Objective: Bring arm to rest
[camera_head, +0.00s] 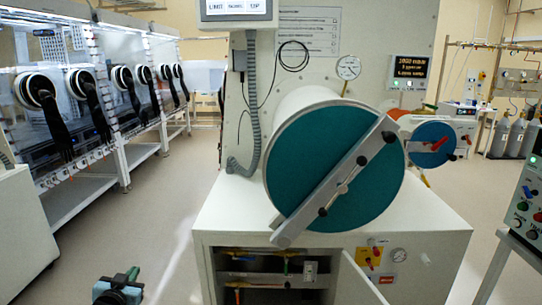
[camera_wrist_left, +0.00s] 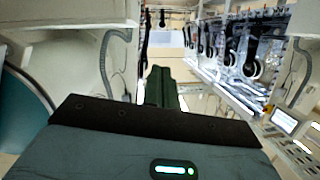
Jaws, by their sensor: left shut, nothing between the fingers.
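My left gripper (camera_head: 132,272) shows low at the left of the head view, above the floor and to the left of the white cabinet. Its dark green fingers are together with nothing between them. In the left wrist view the left gripper (camera_wrist_left: 160,88) points away from the camera, its fingers shut and empty. Nothing touches it in either view. My right gripper does not show in these frames.
A large teal round door (camera_head: 320,165) with a diagonal grey bar sits on a white cabinet (camera_head: 235,215), whose lower compartment is open. A row of gloveboxes (camera_head: 75,110) with black gloves stands at left. A control panel (camera_head: 528,205) stands at right. The floor between is clear.

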